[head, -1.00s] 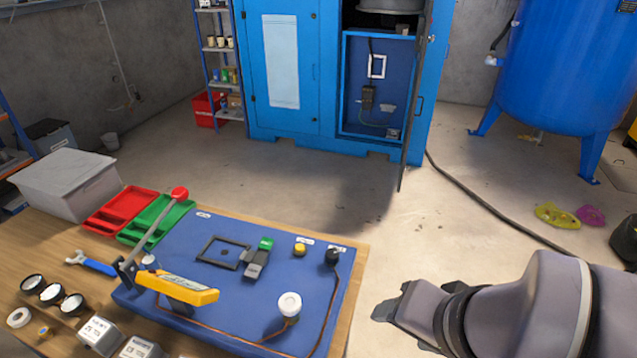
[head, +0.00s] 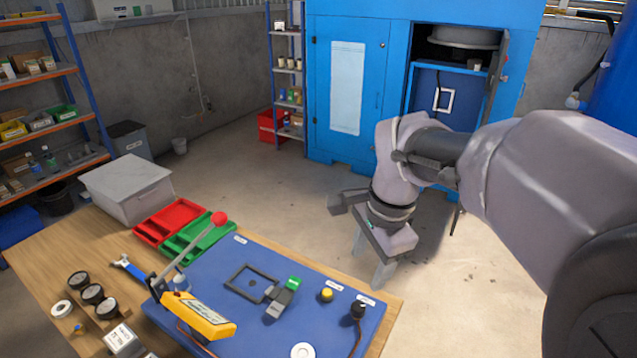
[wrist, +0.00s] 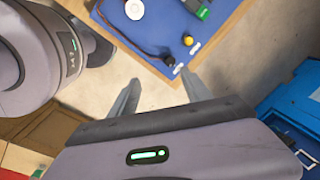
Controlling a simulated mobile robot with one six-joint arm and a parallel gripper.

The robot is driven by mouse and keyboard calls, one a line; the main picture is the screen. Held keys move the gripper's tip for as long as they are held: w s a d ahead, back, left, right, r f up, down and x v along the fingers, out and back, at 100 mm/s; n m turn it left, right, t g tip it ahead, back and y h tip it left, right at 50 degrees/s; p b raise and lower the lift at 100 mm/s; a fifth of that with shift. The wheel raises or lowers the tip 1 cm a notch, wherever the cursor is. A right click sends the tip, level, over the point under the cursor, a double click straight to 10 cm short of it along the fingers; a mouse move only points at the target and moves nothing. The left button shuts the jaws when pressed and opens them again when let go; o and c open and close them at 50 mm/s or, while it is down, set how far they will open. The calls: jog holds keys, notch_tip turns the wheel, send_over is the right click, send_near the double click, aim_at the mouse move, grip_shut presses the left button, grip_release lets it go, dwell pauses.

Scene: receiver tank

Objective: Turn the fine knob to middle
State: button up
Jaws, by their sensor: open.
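My gripper (head: 371,258) is open and empty in the head view, pointing down beyond the far right edge of the blue panel (head: 215,262). In the wrist view, its two fingers (wrist: 160,92) are apart over the floor, beside the panel's corner. A yellow knob (head: 327,294) and a black knob (head: 358,308) with a cable sit near the panel's right edge, each by a small white label. The wrist view also shows the yellow knob (wrist: 188,40) and black knob (wrist: 169,60). I cannot read which label says fine, nor the knob's setting.
The panel lies on a wooden table (head: 50,250). A yellow lever tool (head: 198,315) and a black square frame (head: 250,282) are on it. A red tray (head: 168,222), green tray (head: 195,240) and grey bin (head: 128,188) stand behind. A blue cabinet (head: 340,90) is farther back.

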aim_at(359, 306)
jog(key=w+d+f+m+g+p, duration=0.2)
jog(key=w+f+m, duration=0.4)
jog(key=w, duration=0.3)
jog(key=shift+h, duration=0.4)
jog(key=f+b, duration=0.2)
jog(key=f, duration=0.4)
jog(key=f+b, duration=0.3)
jog(key=f, duration=0.3)
jog(key=f+b, duration=0.2)
jog(key=f, duration=0.4)
jog(key=shift+s+a+b, duration=0.2)
jog(key=shift+s+b, duration=0.1)
jog(key=shift+s, duration=0.1)
grip_shut()
